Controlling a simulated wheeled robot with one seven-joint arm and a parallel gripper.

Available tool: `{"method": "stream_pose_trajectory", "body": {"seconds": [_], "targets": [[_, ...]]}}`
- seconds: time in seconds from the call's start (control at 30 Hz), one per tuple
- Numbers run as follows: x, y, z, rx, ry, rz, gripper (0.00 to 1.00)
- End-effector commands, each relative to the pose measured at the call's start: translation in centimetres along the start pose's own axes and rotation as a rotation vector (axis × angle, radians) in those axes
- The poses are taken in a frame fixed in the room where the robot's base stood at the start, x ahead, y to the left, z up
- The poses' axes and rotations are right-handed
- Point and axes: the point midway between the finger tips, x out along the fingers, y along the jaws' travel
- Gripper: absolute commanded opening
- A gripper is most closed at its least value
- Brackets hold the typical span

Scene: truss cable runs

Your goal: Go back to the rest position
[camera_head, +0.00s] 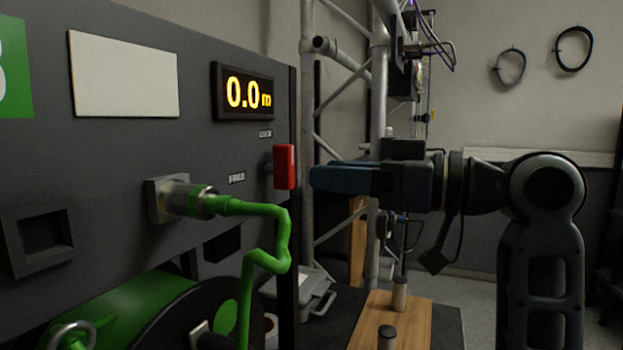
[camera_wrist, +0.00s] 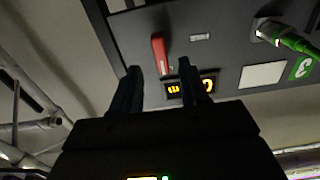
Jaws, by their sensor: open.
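My gripper (camera_head: 335,178) is held level in front of the dark panel in the head view, its fingers pointing left. It is just right of the red lever (camera_head: 284,166), and I cannot tell for sure from the head view whether they touch. In the wrist view my gripper (camera_wrist: 158,75) shows its two fingers spread apart with nothing between them. The red lever (camera_wrist: 159,54) appears beyond the fingertips there, clear of both. The lever stands upright beside the LOCK and FREE labels.
The panel carries a display (camera_head: 243,92) reading 0.0 m and a socket with a green cable plug (camera_head: 190,200). The green cable (camera_head: 268,262) hangs down over a reel. A metal truss (camera_head: 378,100) stands behind my gripper. A wooden board (camera_head: 415,318) with posts lies below.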

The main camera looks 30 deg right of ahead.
Motion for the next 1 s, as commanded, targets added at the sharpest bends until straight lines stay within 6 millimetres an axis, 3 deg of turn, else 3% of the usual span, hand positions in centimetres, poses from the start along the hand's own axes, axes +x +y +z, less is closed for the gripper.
{"method": "stream_pose_trajectory", "body": {"seconds": [0.2,0.77,0.87,1.0], "targets": [[-1.8,0.0,0.0,-0.001,0.0,0.001,0.45],[-1.8,0.0,0.1,0.002,0.0,0.001,0.45],[-1.6,0.1,1.0,0.028,0.005,0.013,0.45],[-0.9,0.4,4.3,0.12,0.025,0.068,0.45]]}}
